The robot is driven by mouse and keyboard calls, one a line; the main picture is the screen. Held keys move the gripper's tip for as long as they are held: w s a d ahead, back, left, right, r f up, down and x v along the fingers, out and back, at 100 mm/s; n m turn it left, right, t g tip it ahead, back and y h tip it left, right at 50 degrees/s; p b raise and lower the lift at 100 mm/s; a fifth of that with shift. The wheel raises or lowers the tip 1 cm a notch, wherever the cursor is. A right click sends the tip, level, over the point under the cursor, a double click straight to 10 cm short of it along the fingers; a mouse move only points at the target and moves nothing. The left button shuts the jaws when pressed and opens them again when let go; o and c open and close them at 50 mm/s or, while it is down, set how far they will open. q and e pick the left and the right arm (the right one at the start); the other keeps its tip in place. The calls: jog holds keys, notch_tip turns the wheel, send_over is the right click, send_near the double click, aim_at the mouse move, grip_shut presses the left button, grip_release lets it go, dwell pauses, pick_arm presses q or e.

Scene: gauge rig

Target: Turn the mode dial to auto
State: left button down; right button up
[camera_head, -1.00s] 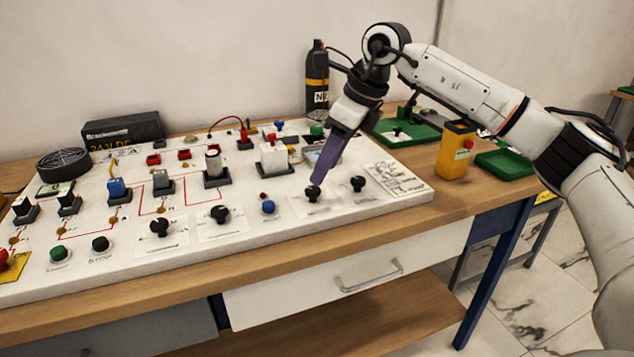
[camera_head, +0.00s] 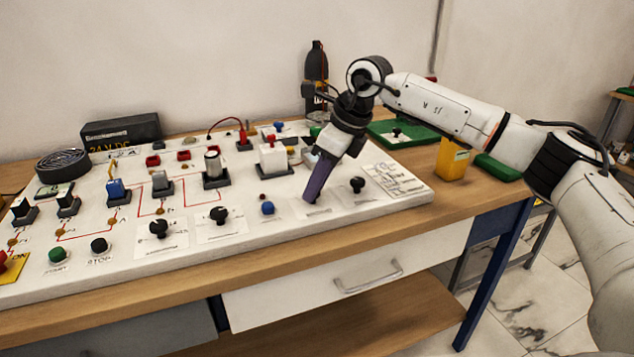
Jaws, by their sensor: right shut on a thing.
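The white panel (camera_head: 262,232) bears a row of small black dials along its front edge. My right gripper (camera_head: 311,198) has purple fingers and points down at the third dial from the left. It is shut on that dial, which the fingers now hide, so its pointer cannot be read. The other black dials stand free: one at the left (camera_head: 159,229), one beside it (camera_head: 219,216), and one just right of my fingers (camera_head: 357,185). The labels are too small to read, so I cannot tell which dial is the mode dial. My left gripper is not in view.
A blue button (camera_head: 267,208) lies just left of my fingers. A white block switch with a red top (camera_head: 273,156) stands behind them. A yellow box (camera_head: 453,160) and green trays (camera_head: 498,168) are at the right. A dark bottle (camera_head: 316,75) stands at the back.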

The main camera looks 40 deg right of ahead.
jog(key=shift+m, duration=0.3)
jog(key=m, duration=0.1)
jog(key=m+h, duration=0.1)
jog(key=m, duration=0.2)
jog(key=shift+a+t+h, duration=0.25)
jog(key=shift+t+h, duration=0.15)
jog(key=m+h, duration=0.1)
jog(key=m, duration=0.3)
jog(key=shift+a+m+h, duration=0.2)
jog(key=shift+m+h, duration=0.2)
jog(key=m+h, duration=0.1)
jog(key=m, duration=0.1)
jog(key=m+g, duration=0.1)
jog(key=m, duration=0.2)
jog(key=shift+w+a+r+h, duration=0.1)
jog(key=shift+a+h, duration=0.1)
jog(key=shift+h, duration=0.2)
jog(key=m, duration=0.2)
jog(key=m+g+h, duration=0.1)
jog(key=m, duration=0.1)
jog(key=shift+w+a+m+g, duration=0.1)
jog(key=shift+w+m+g, duration=0.05)
jog(key=shift+m+g, duration=0.2)
jog(key=shift+m+p, duration=0.3)
jog(key=shift+m, duration=0.15)
jog(key=o, duration=1.1)
jog(key=shift+c, duration=0.2)
